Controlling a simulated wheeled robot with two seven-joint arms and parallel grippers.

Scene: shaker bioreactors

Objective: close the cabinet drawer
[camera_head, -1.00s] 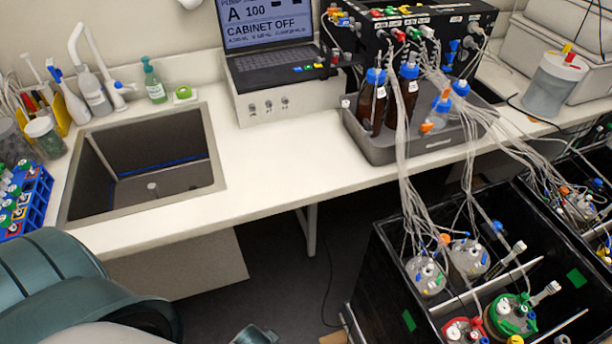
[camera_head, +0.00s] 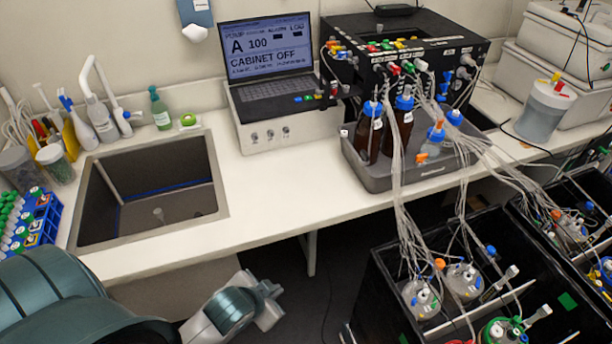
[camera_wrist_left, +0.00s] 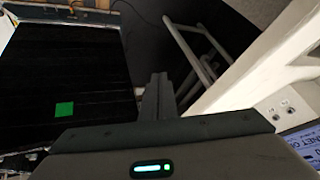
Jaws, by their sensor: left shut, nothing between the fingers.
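A black open-topped box (camera_head: 385,262), which looks like the pulled-out drawer, stands at the lower right with lidded bioreactor vessels (camera_head: 465,280) and tubing inside. My left gripper (camera_head: 270,303) is low in front of the bench, left of the box and apart from it. In the left wrist view the shut fingers (camera_wrist_left: 158,97) are empty. A black face (camera_wrist_left: 70,65) with a green square (camera_wrist_left: 64,109) lies left of them, apart from the fingertips. I cannot tell how far out the drawer stands. My right gripper is out of view.
The white bench (camera_head: 270,190) carries a sink (camera_head: 150,190), a laptop (camera_head: 265,60) reading "CABINET OFF", and a grey tray (camera_head: 430,178) with bottles. Tubes hang from the bench into the box. A second black box (camera_head: 535,230) stands at right. Dark floor is free between the bench leg and box.

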